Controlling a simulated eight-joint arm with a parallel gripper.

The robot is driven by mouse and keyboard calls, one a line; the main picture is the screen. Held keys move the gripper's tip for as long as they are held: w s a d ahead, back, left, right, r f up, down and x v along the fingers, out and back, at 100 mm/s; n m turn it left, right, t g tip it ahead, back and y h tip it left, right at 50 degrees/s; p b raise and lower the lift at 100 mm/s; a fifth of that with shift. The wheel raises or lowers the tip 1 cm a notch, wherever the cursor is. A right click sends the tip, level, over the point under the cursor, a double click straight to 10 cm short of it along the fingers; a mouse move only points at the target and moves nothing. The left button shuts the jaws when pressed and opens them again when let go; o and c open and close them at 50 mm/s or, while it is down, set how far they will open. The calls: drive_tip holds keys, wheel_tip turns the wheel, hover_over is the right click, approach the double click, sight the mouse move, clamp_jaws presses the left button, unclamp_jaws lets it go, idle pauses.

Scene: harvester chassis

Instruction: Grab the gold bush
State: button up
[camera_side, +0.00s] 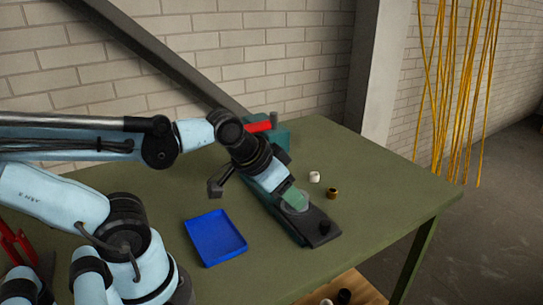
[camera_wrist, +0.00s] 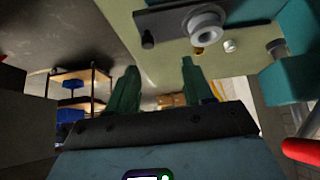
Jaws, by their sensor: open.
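The gold bush (camera_side: 332,193) is a small gold-brown ring with a dark top, standing on the green table right of the dark chassis plate.
A white bush (camera_side: 315,176) stands just behind the gold one. The chassis plate (camera_side: 310,229) carries a black knob (camera_side: 325,228). A teal vise with a red part (camera_side: 262,126) is at the back. A blue tray (camera_side: 215,238) lies at left. The table's right side is clear.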

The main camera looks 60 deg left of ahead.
drive_tip(key=shift+o, duration=0.3)
drive_tip(key=shift+o, duration=0.6)
